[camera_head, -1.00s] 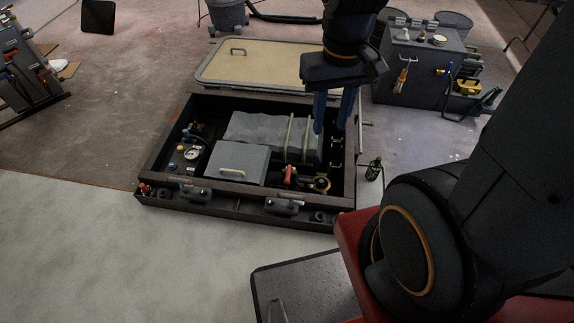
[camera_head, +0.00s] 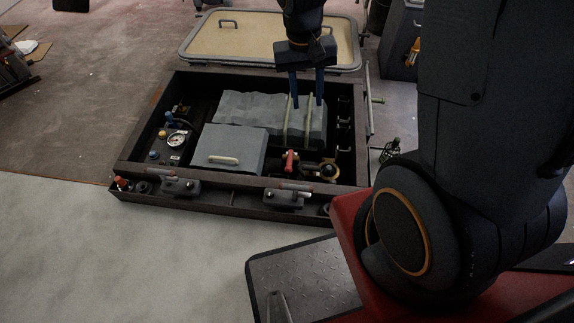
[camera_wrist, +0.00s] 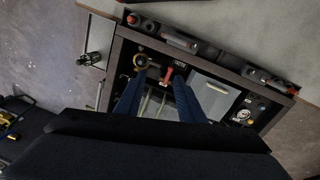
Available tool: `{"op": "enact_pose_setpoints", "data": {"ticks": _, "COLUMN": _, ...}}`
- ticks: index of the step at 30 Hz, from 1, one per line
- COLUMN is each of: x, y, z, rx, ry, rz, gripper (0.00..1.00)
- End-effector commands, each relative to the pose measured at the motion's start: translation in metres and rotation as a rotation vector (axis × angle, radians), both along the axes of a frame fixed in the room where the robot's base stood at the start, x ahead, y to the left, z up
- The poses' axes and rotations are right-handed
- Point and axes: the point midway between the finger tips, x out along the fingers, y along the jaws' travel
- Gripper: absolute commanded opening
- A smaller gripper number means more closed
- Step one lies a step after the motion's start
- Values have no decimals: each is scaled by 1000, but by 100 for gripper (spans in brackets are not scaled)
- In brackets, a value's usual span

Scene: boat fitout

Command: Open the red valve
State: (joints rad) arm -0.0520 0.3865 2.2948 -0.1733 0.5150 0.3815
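The red valve (camera_head: 290,160) is a small red handle inside the dark open box, near its front wall and right of the grey block with a pale handle. It also shows in the wrist view (camera_wrist: 167,75), just beyond and between my fingertips as seen in the picture. A round brass-coloured fitting (camera_head: 329,170) sits just right of the valve. My gripper (camera_head: 308,103) points down above the back right part of the box, behind the valve. Its two blue fingers are apart with nothing between them, and they do not appear to touch the valve.
The box rim (camera_head: 230,198) carries latches along its front. Grey blocks (camera_head: 250,113) with straps and a gauge (camera_head: 176,139) fill the left and middle. A tan lid (camera_head: 270,40) lies behind.

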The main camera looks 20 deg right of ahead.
Motion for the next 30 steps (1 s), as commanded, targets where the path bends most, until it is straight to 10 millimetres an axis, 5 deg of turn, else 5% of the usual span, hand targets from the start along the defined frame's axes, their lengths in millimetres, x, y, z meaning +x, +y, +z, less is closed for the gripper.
{"op": "enact_pose_setpoints", "data": {"ticks": 1, "x": 12, "y": 1, "z": -31, "rx": -6, "ry": 5, "rz": -8, "gripper": 36}}
{"op": "enact_pose_setpoints", "data": {"ticks": 24, "x": 135, "y": 13, "z": -348, "rx": -89, "ry": 8, "rz": -168, "gripper": 36}}
{"op": "enact_pose_setpoints", "data": {"ticks": 30, "x": 151, "y": 16, "z": -409, "rx": -101, "ry": 5, "rz": -199, "gripper": 36}}
